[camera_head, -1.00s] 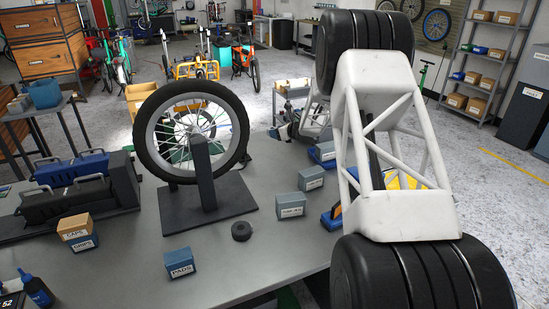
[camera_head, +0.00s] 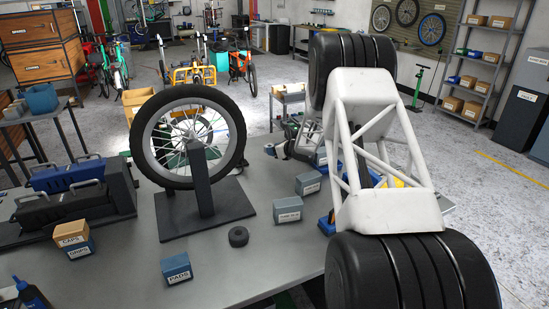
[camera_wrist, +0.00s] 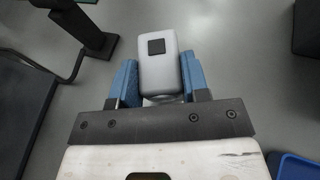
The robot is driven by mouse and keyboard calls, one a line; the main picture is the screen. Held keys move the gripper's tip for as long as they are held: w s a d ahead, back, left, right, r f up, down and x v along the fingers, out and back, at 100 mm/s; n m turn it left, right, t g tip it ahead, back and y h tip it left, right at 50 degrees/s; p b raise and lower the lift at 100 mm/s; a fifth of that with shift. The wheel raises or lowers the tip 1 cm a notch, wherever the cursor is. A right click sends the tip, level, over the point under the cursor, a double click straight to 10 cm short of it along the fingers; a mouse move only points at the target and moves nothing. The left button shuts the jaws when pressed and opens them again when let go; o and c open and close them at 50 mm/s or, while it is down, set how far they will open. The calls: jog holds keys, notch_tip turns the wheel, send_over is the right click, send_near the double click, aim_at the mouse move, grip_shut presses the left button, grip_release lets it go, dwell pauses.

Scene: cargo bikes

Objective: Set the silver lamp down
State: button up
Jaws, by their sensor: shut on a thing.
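The silver lamp (camera_wrist: 160,75) shows in the wrist view as a rounded silver-grey body with a black square on its face. My gripper (camera_wrist: 159,66) has its blue fingers on either side of the lamp and is shut on it. Grey surface shows around and beyond the lamp; I cannot tell whether the lamp touches it. In the head view my arm covers much of the right side, and I cannot clearly make out the gripper or the lamp there.
The grey workbench (camera_head: 225,268) bears a wheel on a black stand (camera_head: 203,195), a small black roll (camera_head: 238,237), a blue PADS box (camera_head: 177,268), grey-blue boxes (camera_head: 288,210) and a dark toolbox (camera_head: 75,205). A blue bin edge (camera_wrist: 294,167) shows at the wrist view's lower right.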

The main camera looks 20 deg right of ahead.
aim_at(274, 162)
jog(key=shift+f, duration=1.85)
jog(key=shift+f, duration=0.2)
jog(key=o, duration=0.9)
jog(key=shift+o, duration=0.2)
jog(key=shift+r, duration=0.2)
jog(key=shift+v, duration=1.1)
notch_tip(274, 162, up, 7)
jog(key=shift+s+d, duration=0.15)
jog(key=shift+s, duration=0.2)
jog(key=shift+r, duration=0.1)
